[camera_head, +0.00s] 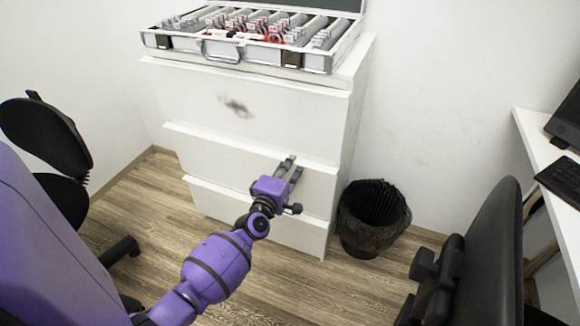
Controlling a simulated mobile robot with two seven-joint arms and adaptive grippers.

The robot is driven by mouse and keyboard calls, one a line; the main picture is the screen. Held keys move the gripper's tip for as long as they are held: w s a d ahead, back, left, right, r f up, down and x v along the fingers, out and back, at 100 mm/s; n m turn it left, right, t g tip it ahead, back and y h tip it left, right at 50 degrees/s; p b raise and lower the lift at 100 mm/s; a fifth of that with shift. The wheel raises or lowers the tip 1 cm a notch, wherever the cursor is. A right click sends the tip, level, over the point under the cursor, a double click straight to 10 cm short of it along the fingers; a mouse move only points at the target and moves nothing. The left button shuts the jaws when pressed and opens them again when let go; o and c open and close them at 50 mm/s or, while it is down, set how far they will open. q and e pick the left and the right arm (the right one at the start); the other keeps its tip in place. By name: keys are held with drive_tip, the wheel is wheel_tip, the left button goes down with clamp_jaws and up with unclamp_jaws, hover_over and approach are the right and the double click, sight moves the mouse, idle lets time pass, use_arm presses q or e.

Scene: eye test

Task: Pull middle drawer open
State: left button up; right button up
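The middle drawer (225,163) is a white front in a white three-drawer cabinet, between the top drawer (190,95) and the bottom drawer (220,202). Its upper edge shows as a pale lip; I cannot tell whether it stands slightly out. My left gripper (294,163) is in front of the right half of the middle drawer, fingers pointing at its front near the upper edge. The two grey fingers are apart with nothing seen between them. Contact with the drawer cannot be made out. My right gripper is not in view.
An open silver case (160,41) of lenses stands on the cabinet. A black-lined bin (372,215) stands close to the cabinet's right. Black chairs are at left (45,135) and right (490,250). A white desk (535,135) is at far right. Wooden floor lies clear in front.

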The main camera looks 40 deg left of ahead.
use_arm(q)
clamp_jaws()
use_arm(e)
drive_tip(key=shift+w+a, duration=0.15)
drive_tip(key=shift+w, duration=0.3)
use_arm(q)
drive_tip(key=shift+s, duration=0.1)
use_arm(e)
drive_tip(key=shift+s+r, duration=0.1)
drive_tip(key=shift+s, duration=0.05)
use_arm(q)
drive_tip(key=p+v, duration=0.3)
drive_tip(key=v, duration=1.9)
drive_tip(key=shift+s+d+p, duration=0.3)
drive_tip(key=shift+p, duration=0.05)
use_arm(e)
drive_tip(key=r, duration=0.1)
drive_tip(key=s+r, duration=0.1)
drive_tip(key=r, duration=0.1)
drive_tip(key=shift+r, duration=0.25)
use_arm(q)
drive_tip(key=shift+r, duration=0.1)
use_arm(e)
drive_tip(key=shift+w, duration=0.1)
use_arm(q)
unclamp_jaws()
